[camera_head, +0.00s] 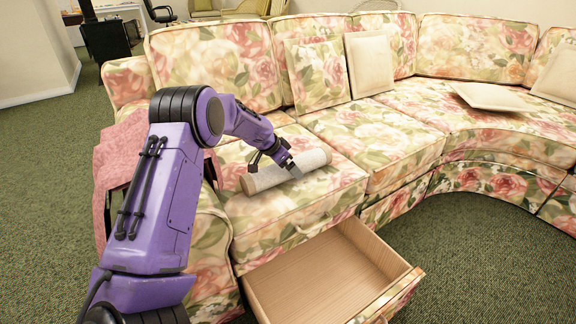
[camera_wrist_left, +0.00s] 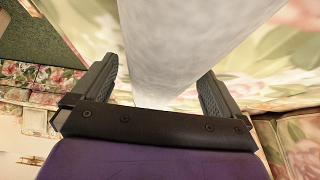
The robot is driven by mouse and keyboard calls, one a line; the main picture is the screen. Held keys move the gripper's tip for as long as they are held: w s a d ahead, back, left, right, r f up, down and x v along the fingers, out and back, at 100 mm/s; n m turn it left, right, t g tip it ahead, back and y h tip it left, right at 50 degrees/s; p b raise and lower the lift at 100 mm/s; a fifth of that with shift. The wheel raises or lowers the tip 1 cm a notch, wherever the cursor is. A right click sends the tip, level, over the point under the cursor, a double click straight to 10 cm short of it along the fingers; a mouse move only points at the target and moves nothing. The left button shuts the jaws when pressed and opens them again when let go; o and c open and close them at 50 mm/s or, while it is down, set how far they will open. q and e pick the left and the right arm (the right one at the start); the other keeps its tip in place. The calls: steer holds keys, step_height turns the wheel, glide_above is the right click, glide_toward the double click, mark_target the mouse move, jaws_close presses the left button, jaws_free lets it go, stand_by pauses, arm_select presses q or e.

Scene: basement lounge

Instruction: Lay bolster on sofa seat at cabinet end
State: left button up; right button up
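The bolster (camera_head: 262,178) is a pale grey-white roll lying on the sofa seat (camera_head: 325,190) at the sofa's left end, slanting across the cushion above the open drawer. My left gripper (camera_head: 291,166) points down over its middle. In the left wrist view the bolster (camera_wrist_left: 178,40) runs between the two spread fingers of my left gripper (camera_wrist_left: 160,85). A narrow gap shows beside the left finger, so it looks open around the bolster; contact at the right finger is unclear. My right gripper is in neither view.
An open, empty wooden drawer (camera_head: 325,280) juts from the sofa base. A pink cloth (camera_head: 118,160) hangs over something beside the left armrest. Cushions (camera_head: 369,65) lean on the backrest; a flat cushion (camera_head: 490,97) lies on the right seat. A black cabinet (camera_head: 106,41) stands behind.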

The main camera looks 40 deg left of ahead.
arm_select(q)
steer(key=p+v, duration=0.3)
steer(key=v, duration=0.6)
steer(key=shift+s+r+p, duration=0.1)
steer(key=shift+r+p, duration=0.2)
steer(key=shift+r, duration=0.15)
steer(key=shift+s+a+r, duration=0.15)
steer(key=shift+s+r, duration=0.1)
steer(key=shift+s, duration=0.1)
